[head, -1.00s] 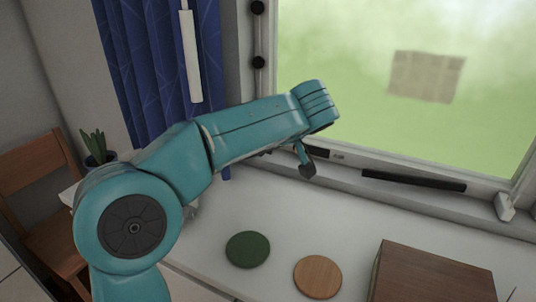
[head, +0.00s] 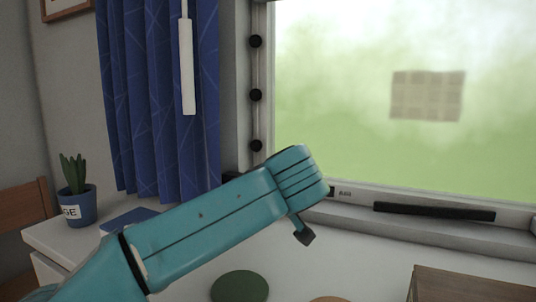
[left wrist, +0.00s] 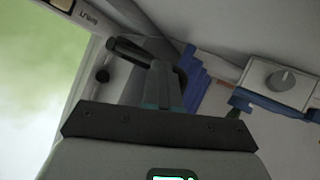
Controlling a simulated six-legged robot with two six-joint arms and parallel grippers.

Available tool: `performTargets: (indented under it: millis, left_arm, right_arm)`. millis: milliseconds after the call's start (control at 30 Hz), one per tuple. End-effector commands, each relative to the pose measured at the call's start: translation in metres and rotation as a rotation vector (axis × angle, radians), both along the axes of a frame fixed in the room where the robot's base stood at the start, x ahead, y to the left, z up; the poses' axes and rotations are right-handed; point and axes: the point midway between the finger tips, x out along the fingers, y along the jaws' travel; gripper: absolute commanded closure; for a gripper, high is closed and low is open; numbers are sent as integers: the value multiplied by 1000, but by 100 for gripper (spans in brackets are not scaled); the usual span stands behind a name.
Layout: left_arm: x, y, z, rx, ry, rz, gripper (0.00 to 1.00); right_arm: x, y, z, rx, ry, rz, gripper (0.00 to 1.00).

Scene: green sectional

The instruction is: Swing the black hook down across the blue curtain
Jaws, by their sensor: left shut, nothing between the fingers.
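The blue curtain (head: 150,100) hangs left of the window in the head view, and a blue strip of it (left wrist: 194,80) seems to show in the left wrist view. Three round black knobs (head: 256,95) stand in a vertical row on the window frame, right of the curtain; I cannot tell which, if any, is the black hook. My left gripper (head: 304,236) is shut and empty, pointing down in front of the window sill, right of the curtain and below the knobs. It also shows in the left wrist view (left wrist: 165,88), beside dark bar-like parts I cannot identify. My right gripper is out of view.
A white rod (head: 187,65) hangs in front of the curtain. A potted plant (head: 76,195) stands at the left. A black bar (head: 434,211) lies along the sill. A green disc (head: 240,286) and a brown box (head: 468,287) are on the white surface below.

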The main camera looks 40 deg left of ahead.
Motion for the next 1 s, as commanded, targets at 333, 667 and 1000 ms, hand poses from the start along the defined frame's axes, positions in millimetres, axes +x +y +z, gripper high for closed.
performTargets:
  millis: [333, 667, 1000]
  left_arm:
    - [0, 0, -1, -2, 3, 1, 100]
    - [5, 1, 2, -1, 4, 1, 100]
    - [14, 5, 6, -1, 2, 1, 100]
  right_arm:
    - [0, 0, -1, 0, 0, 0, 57]
    - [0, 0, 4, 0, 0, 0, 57]
    - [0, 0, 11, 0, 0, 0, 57]
